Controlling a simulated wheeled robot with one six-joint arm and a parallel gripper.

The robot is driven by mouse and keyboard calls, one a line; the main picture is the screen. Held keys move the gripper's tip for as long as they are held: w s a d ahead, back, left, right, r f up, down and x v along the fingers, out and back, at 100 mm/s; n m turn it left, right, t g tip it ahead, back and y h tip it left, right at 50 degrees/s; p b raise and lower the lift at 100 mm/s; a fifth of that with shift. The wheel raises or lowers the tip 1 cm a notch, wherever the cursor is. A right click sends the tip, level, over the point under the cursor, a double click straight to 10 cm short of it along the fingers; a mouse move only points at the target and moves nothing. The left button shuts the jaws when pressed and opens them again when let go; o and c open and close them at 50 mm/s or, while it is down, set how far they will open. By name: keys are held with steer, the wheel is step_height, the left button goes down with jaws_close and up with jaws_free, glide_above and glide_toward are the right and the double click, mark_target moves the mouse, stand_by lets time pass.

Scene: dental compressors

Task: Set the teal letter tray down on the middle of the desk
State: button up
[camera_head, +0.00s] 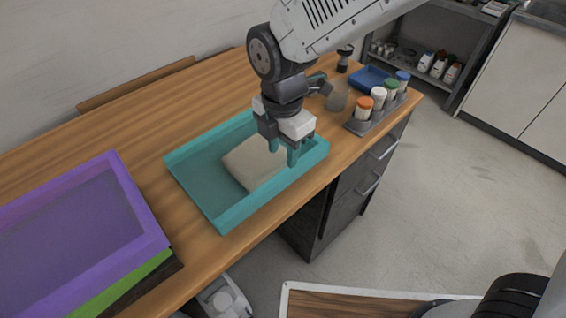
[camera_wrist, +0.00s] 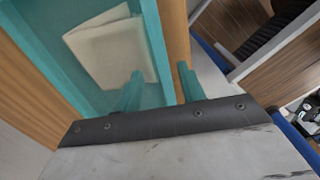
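The teal letter tray (camera_head: 196,190) rests flat on the wooden desk, close to its front edge. A folded beige cloth-like item (camera_head: 250,160) lies inside it. My gripper (camera_head: 289,152) is over the tray's right end, pointing down, with its teal fingers apart. In the wrist view my gripper (camera_wrist: 160,88) has one finger on the inner side of the tray wall (camera_wrist: 153,40) and the other on the outer side, with a gap between them. Whether the fingers touch the wall cannot be told.
A purple tray (camera_head: 140,208) sits stacked over a green one (camera_head: 125,287) at the desk's left. Bare desk (camera_head: 150,120) lies behind the teal tray.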

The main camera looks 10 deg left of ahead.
step_height(320, 180, up, 5)
steer(key=shift+r, duration=0.1)
steer(key=s+d+r+m, duration=0.2)
steer(key=d+r+m, duration=0.2)
steer(key=d+m, duration=0.45)
steer(key=s+d+r+m, duration=0.1)
steer(key=d+r+m, duration=0.35)
steer(key=d, duration=0.75)
steer(key=s+d+f+m+t, duration=0.1)
steer(key=s+d+m, duration=0.9)
steer(key=m, duration=0.5)
steer(key=shift+d+f, duration=0.15)
steer(key=shift+d, duration=0.35)
